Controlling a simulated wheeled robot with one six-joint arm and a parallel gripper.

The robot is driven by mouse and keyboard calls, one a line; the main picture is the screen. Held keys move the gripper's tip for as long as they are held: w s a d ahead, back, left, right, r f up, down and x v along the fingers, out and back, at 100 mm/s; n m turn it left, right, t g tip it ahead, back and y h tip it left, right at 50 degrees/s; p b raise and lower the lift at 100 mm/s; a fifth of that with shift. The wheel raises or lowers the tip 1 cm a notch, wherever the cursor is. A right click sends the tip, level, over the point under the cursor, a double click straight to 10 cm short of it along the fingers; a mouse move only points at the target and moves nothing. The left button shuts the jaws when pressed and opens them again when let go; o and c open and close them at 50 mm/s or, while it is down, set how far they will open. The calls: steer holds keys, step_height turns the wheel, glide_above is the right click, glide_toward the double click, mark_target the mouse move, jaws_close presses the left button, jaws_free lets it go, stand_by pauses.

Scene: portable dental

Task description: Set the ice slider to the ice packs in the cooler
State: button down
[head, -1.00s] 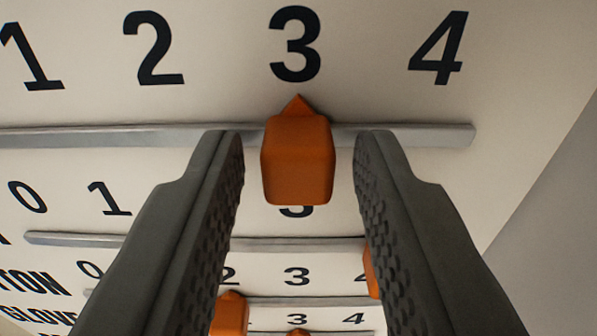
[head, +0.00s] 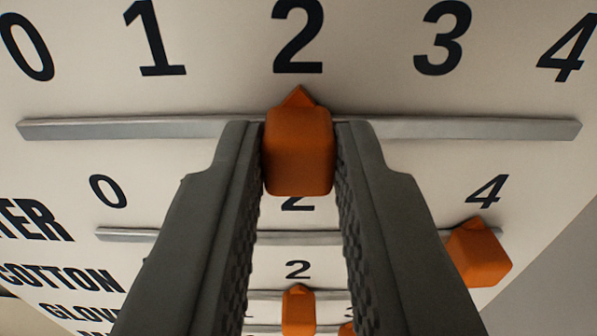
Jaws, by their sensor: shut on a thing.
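An orange slider knob (head: 299,150) sits on the grey rail (head: 450,127) of the nearest row on a pale board. Its pointed tip is under the 2 (head: 298,37). My gripper (head: 299,155) is shut on this knob, one finger against each side. The name of this row is out of view, so I cannot tell from the picture that it is the ice slider. The cooler and ice packs are not in view.
A second row's orange knob (head: 479,252) sits near its 4, right of my gripper. A third row's knob (head: 299,310) sits under its 2, seen between my fingers. Partly cut row names (head: 62,275) show at left, including COTTON.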

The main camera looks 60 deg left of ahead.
steer(key=c, duration=1.3)
jaws_free()
steer(key=shift+d, duration=0.1)
steer(key=v, duration=1.7)
steer(key=shift+s+d, duration=0.1)
steer(key=shift+d, duration=0.05)
steer(key=s+f+m+t+h, duration=0.2)
steer(key=s+f+m+h, duration=0.7)
steer(key=f, duration=0.4)
steer(key=s+d+f+t+h, duration=0.1)
steer(key=s+f+h, duration=0.1)
steer(key=s, duration=0.3)
steer(key=s+d+f+m+t+h, duration=0.1)
steer(key=s+f+t+h, duration=0.1)
steer(key=s, duration=0.3)
steer(key=s+d+f+m+t+h, duration=0.1)
steer(key=s+f+t+h, duration=0.1)
steer(key=s, duration=0.3)
steer(key=shift+s+f, duration=0.4)
steer(key=shift+f, duration=0.3)
